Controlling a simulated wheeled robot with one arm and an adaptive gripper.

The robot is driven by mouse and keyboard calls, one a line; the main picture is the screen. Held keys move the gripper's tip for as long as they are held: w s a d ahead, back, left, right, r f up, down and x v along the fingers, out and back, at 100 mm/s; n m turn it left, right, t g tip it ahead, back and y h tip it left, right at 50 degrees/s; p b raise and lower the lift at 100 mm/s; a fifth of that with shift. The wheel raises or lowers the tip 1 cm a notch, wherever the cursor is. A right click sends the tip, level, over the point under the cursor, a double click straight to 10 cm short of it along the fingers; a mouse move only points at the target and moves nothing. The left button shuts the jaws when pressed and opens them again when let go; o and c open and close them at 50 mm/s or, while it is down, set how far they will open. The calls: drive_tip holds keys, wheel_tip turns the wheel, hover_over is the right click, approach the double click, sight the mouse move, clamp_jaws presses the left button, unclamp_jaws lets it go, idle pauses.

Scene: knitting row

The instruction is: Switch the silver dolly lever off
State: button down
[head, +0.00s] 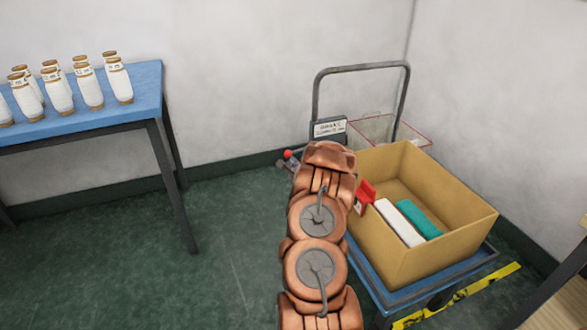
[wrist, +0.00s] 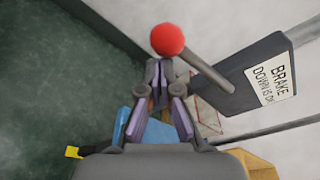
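The silver lever (wrist: 205,68) with a red ball knob (wrist: 167,39) sticks out from a dark brake box (wrist: 240,90) on the dolly. The red knob also shows in the head view (head: 288,154), left of and lower than the brake box (head: 328,128), so the lever looks turned down. In the wrist view the knob is just beyond the fingertips; I see no contact. In the head view my arm hides most of the gripper and part of the lever.
The blue dolly (head: 397,298) carries a cardboard box (head: 455,235) with white and teal items. Its grey handle (head: 360,67) rises behind. A blue table (head: 140,95) with several yarn cones stands left. Green floor (head: 220,250) is free left of my arm. Walls are close behind.

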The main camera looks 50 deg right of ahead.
drive_tip(key=shift+w+a+r, duration=0.15)
drive_tip(key=shift+a+r, duration=0.05)
drive_tip(key=shift+r, duration=0.85)
drive_tip(key=shift+r, duration=0.15)
drive_tip(key=s+a+f+b, duration=0.1)
drive_tip(key=s+a, duration=0.4)
drive_tip(key=s, duration=0.5)
drive_tip(key=shift+s+f+b, duration=0.3)
drive_tip(key=shift+s+f, duration=0.05)
drive_tip(key=shift+f, duration=0.3)
